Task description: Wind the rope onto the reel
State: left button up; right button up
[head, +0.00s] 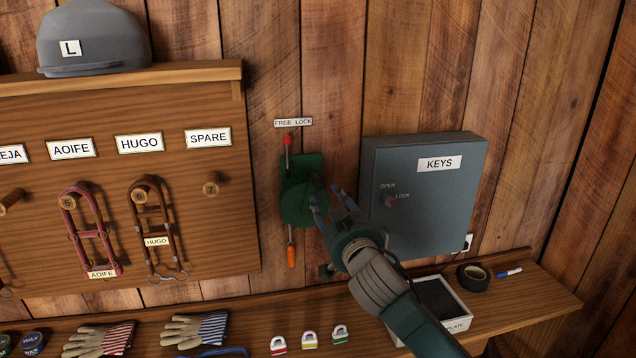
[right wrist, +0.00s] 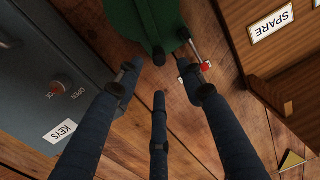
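The green reel (head: 298,203) is mounted on the plank wall under a "FREE LOCK" label (head: 293,122). A lever with a red knob (head: 287,140) points up above it; an orange handle (head: 291,256) hangs below. I cannot make out any rope. My right gripper (head: 327,202) is at the reel's right side, fingers pointing at it. In the right wrist view the fingers are spread and empty, with the green reel (right wrist: 150,20) just beyond their tips and the red knob (right wrist: 206,66) beside one tip. Whether they touch the reel I cannot tell. My left gripper is out of view.
A grey key cabinet (head: 425,205) stands out from the wall close right of my right gripper. A wooden peg board (head: 235,165) with bridles is at left. The shelf (head: 540,297) below holds a white tray (head: 465,309), black tape (head: 472,275), padlocks and gloves (head: 198,328).

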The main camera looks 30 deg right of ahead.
aim_at(321, 186)
jog(key=p+x, duration=0.3)
jog(key=x, duration=0.5)
jog(key=shift+w+d+r, duration=0.1)
jog(key=shift+w+d, duration=0.1)
jog(key=shift+w, duration=0.15)
jog(key=shift+x, duration=0.85)
grip_shut()
